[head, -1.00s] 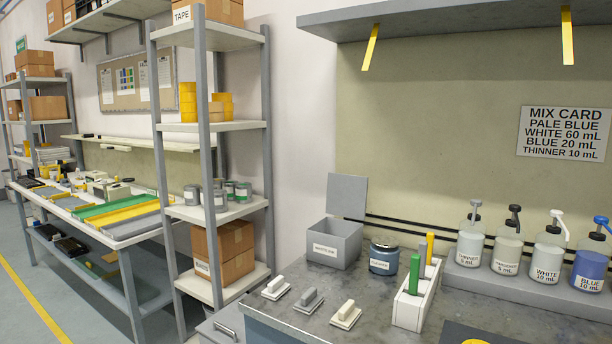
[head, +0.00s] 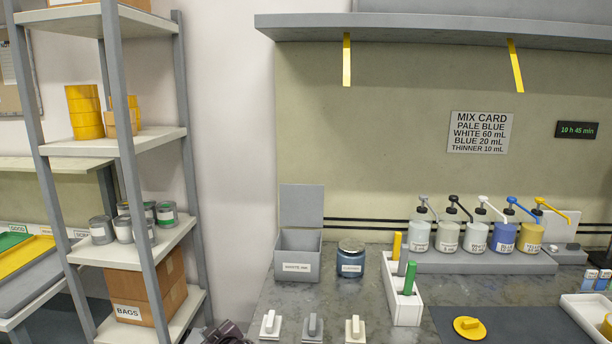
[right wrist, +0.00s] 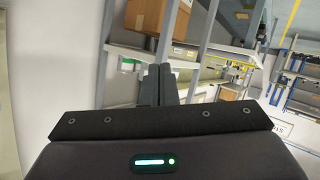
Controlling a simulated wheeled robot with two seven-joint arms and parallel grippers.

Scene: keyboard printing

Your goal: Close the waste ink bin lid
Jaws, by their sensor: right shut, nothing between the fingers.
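The waste ink bin (head: 297,256) is a grey box with a white label, at the back left of the grey worktop in the head view. Its flat grey lid (head: 301,206) stands upright at the bin's rear edge, so the bin is open. My right gripper (right wrist: 155,85) is shut and empty in the right wrist view, with its two dark fingers together. In the head view, only a dark part of it (head: 225,333) shows at the bottom edge, left of and well in front of the bin. My left gripper is not in view.
A blue lidded jar (head: 350,260) stands just right of the bin. A white holder (head: 402,300) with coloured sticks is farther right. Several handled blocks (head: 312,326) sit at the front. A shelf rack (head: 140,140) stands to the left.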

